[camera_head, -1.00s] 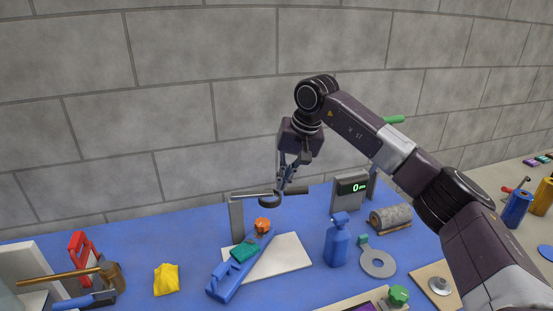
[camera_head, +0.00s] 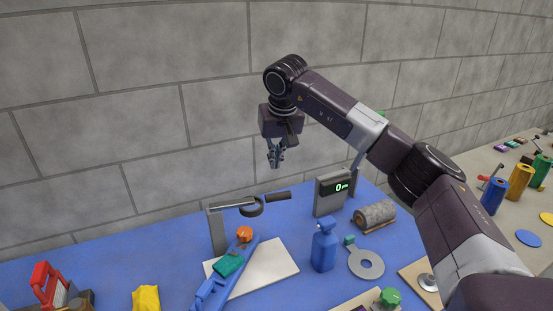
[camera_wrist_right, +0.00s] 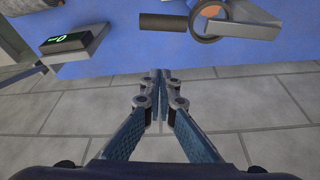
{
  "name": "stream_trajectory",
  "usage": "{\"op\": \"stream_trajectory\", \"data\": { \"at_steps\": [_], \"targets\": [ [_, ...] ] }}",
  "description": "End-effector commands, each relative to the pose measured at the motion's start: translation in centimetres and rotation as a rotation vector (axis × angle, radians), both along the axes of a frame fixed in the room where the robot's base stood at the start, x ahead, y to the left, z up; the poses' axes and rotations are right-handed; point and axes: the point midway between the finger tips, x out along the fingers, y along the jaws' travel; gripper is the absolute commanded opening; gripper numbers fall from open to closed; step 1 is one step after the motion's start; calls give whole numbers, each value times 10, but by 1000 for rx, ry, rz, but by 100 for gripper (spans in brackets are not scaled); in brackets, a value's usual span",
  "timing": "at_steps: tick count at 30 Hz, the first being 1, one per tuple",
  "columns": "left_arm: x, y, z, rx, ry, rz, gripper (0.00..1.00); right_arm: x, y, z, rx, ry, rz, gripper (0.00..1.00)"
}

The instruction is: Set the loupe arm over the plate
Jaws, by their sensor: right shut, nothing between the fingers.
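The loupe is a dark ring (camera_head: 251,207) with a dark handle (camera_head: 278,197), on a thin arm from a grey post (camera_head: 217,234). In the right wrist view an orange knob shows through the ring (camera_wrist_right: 193,30), and the handle (camera_wrist_right: 163,21) points left. My right gripper (camera_head: 275,163) is shut and empty, above and behind the handle, apart from it. My left gripper is not in view.
A blue tool with a teal block (camera_head: 228,265) and orange knob (camera_head: 244,233) lies across the plate. The wall stands behind.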

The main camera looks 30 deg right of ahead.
Motion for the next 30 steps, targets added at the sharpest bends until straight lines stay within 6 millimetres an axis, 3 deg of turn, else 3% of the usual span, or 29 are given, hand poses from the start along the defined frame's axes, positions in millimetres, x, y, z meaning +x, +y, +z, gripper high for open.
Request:
{"op": "stream_trajectory", "data": {
  "at_steps": [9, 18, 30],
  "targets": [
    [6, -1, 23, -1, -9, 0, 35, 23, -5, -66, 1, 6, -1, 0],
    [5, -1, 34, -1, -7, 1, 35, -9, 2, -68, 0, 1, 2, 0],
    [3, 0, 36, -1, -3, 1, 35, -16, 4, -71, 0, 0, 0, 0]
  ]
}}
